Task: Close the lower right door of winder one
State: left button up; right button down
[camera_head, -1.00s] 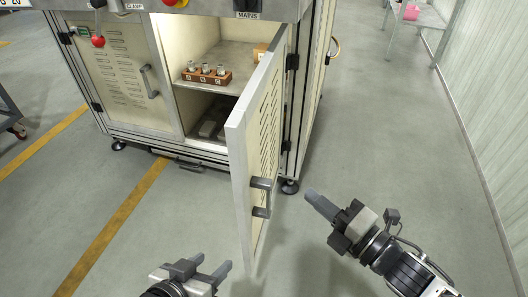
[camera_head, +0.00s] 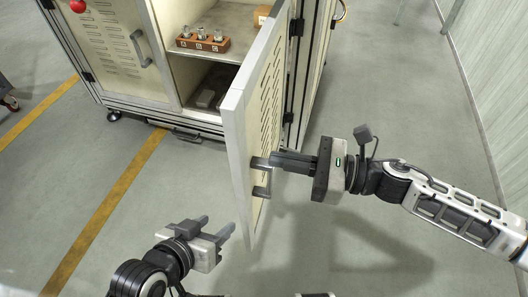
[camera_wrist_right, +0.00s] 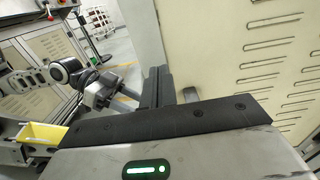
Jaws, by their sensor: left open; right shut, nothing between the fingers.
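The lower right door (camera_head: 264,120) of the winder cabinet stands open, swung out toward me, with louvre slots on its face. Its grey handle (camera_head: 261,178) is on the door's right-hand face near the free edge. My right gripper (camera_head: 275,160) is shut and empty, its fingertips beside the top of the handle; I cannot tell if they touch. In the right wrist view the shut fingers (camera_wrist_right: 157,86) point along the door panel (camera_wrist_right: 235,50). My left gripper (camera_head: 218,227) is open and empty, low and to the left of the door's lower edge.
Inside the open compartment, a shelf (camera_head: 232,42) carries a brown block with several small metal parts (camera_head: 203,40). The left cabinet door (camera_head: 110,45) is shut. The floor right of the cabinet is clear up to the wall (camera_head: 490,70).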

aim_at(247, 153)
jog(key=shift+x, duration=2)
